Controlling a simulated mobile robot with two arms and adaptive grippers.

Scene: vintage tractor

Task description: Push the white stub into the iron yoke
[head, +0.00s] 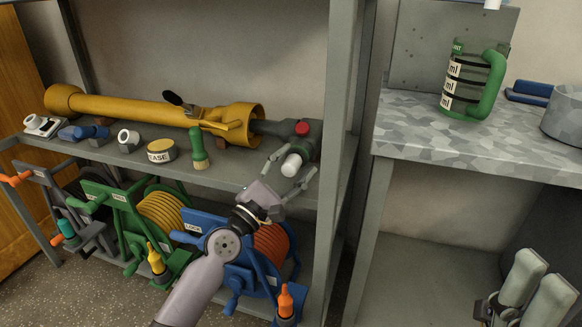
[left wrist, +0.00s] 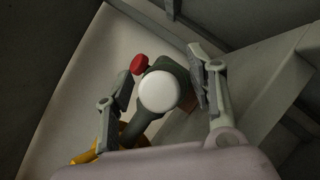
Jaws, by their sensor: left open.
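The white stub (head: 291,166) is a short round piece with a pale end face. It sits at the front of the dark iron yoke (head: 301,145), at the right end of the yellow shaft on the shelf. In the left wrist view the stub's round face (left wrist: 159,91) covers the middle of the grey-green yoke (left wrist: 183,79). I cannot tell how deep it sits. My left gripper (head: 291,170) is open, its fingers on either side of the stub, apart from it. What seems to be my right gripper (head: 537,288) shows partly at the bottom right; its jaw state is unclear.
The yellow shaft (head: 130,106) lies along the shelf (head: 225,178). A grease tin (head: 161,151) and a green-handled brush (head: 197,150) stand before it. Coloured reels stand below. A grey post (head: 335,150) rises close to the yoke's right.

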